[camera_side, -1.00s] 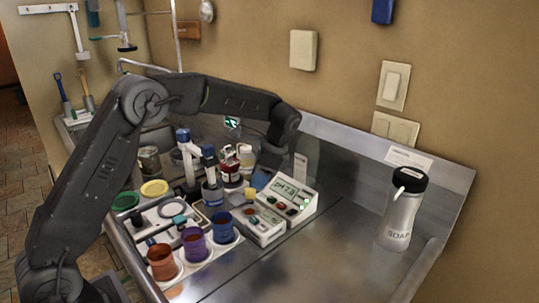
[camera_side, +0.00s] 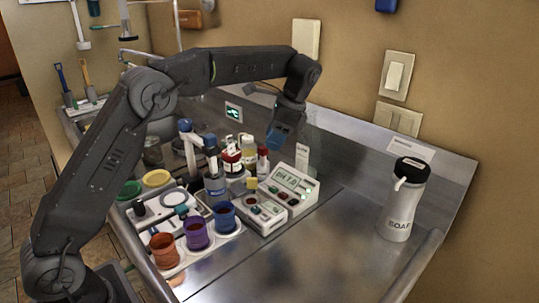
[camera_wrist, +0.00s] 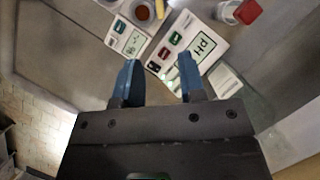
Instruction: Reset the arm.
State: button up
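My gripper (camera_side: 280,145) is raised above the bench behind the pH meter, pointing down. In the wrist view my gripper (camera_wrist: 159,80) has its two blue fingers apart with nothing between them. The white pH meter (camera_side: 292,187) sits below and in front of it, and also shows in the wrist view (camera_wrist: 180,58). An orange cup (camera_side: 163,252), a purple cup (camera_side: 197,234) and a blue cup (camera_side: 225,217) stand in a row on a white holder, away from my gripper.
Bottles with red and white caps (camera_side: 232,160) stand left of my gripper, near a blue-topped stand (camera_side: 188,145). A soap bottle (camera_side: 401,205) stands at the right. The steel bench (camera_side: 325,240) is clear at the front right. Switches (camera_side: 396,75) are on the wall.

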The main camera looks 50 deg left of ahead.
jog(key=s+d+r+n+t+h, duration=0.15)
jog(key=s+r+n+t, duration=0.4)
jog(key=s, duration=0.75)
jog(key=s+d+f+n+t+h, duration=0.1)
jog(key=s+f, duration=0.1)
jog(key=s, duration=0.6)
jog(key=s+d+f+n+t, duration=0.1)
jog(key=s+f+n+t, duration=0.1)
jog(key=s, duration=0.6)
jog(key=shift+s+d+f+h, duration=0.15)
jog(key=shift+d+f+h, duration=0.05)
jog(key=shift+d+h, duration=0.15)
